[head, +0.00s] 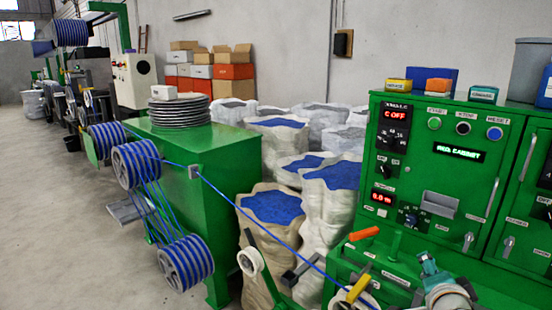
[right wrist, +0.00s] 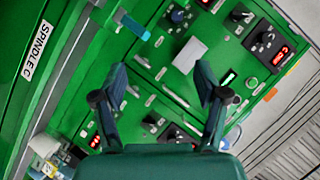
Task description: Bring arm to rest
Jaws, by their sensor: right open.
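My right gripper (right wrist: 161,80) is open, its two teal fingers spread apart with nothing between them in the right wrist view. It faces the green control cabinet (right wrist: 150,75), which appears tilted there. In the head view, part of my teal and grey right arm (head: 447,290) shows at the bottom right, low in front of the cabinet (head: 505,180). The fingers are not clear there. My left gripper is not in view. The blue cable (head: 250,208) runs from the striped spools (head: 137,164) down to the green bench at the lower right.
An orange handle (head: 364,233) and a yellow-handled part (head: 358,288) stand on the bench near my right arm. Sacks of blue granules (head: 272,207) stand behind the cable. A green panel labelled SPINDLE C (right wrist: 37,50) is at the left in the wrist view. Open floor lies at left.

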